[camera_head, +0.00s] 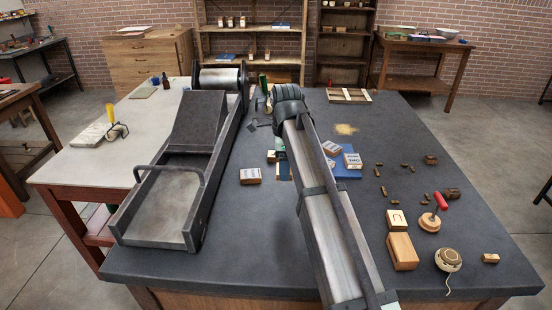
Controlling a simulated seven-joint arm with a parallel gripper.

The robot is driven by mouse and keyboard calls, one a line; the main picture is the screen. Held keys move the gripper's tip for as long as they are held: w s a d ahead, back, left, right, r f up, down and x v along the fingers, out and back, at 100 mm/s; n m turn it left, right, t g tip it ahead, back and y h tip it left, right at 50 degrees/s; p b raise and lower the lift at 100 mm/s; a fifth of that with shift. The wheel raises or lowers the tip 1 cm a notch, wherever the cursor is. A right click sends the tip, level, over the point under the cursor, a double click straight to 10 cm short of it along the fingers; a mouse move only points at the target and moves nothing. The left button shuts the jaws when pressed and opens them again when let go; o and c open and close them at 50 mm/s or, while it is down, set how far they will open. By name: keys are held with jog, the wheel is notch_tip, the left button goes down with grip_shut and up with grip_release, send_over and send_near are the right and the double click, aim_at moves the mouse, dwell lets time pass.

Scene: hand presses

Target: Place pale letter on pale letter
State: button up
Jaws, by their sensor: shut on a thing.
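A pale wooden block with a dark mark on its top, like a letter (396,219), lies on the dark table, right of my arm. It sits just behind a larger pale wooden block (402,254). A smaller pale block (490,258) lies farther right; no letter can be made out on it. My forearm runs from the bottom edge to a dark wrist near the table's back. My gripper is hidden behind it, and so is whatever it holds. A narrow bluish upright piece shows at the arm's left edge; I cannot tell what it is.
A hand press (151,204) fills the left. A labelled block (250,176) lies between it and my arm. More labelled blocks (352,161) are by a blue slab.

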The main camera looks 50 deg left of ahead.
jog(key=w+a+r, duration=0.3)
jog(key=w+a, duration=0.9)
jog(key=a, duration=0.5)
jog(key=shift+w+a+f, duration=0.15)
jog(key=shift+f, duration=2.4)
jog(key=shift+w+a+f, duration=0.1)
jog(key=shift+f, duration=2.4)
jog(key=shift+f, duration=0.1)
jog(key=o, duration=1)
jog(key=shift+o, duration=0.2)
notch_tip(320, 180, up, 12)
